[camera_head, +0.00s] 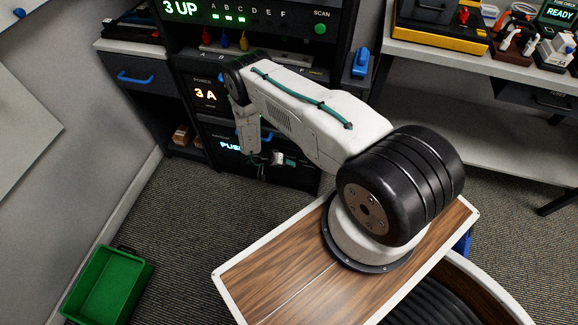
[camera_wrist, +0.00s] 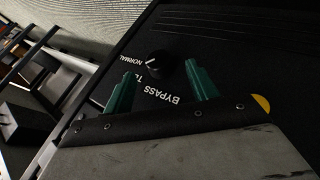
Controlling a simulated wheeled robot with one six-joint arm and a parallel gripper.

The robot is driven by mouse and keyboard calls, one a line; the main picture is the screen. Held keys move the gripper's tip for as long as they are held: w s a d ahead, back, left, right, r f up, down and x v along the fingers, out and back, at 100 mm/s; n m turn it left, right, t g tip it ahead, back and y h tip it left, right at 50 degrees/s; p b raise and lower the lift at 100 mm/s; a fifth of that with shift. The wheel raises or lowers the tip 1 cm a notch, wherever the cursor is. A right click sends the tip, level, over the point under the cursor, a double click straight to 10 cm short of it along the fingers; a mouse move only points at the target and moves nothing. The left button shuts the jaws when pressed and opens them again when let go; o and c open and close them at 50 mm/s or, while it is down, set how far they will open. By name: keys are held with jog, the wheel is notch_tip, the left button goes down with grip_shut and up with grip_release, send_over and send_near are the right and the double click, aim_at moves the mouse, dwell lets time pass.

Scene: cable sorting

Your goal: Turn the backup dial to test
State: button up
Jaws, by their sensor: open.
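The backup dial (camera_wrist: 159,64) is a small round black knob on a black panel in the wrist view. Its white pointer mark faces the NORMAL label (camera_wrist: 132,61). A label starting with T is partly hidden by a finger, and the BYPASS label (camera_wrist: 162,96) reads clearly. My gripper (camera_wrist: 160,72) is open, with its green fingers on either side of the dial in the picture. I cannot tell whether they touch it. In the head view my gripper (camera_head: 284,160) is low at the front of the rack, and the dial is hidden there.
The black rack (camera_head: 335,60) carries displays reading 3 UP and 3 A, and a partly covered one. A blue-handled drawer (camera_head: 137,77) stands to its left. A green bin (camera_head: 108,288) is on the floor at lower left. A bench (camera_head: 480,58) with devices stands at right.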

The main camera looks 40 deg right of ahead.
jog(key=shift+v, duration=1.6)
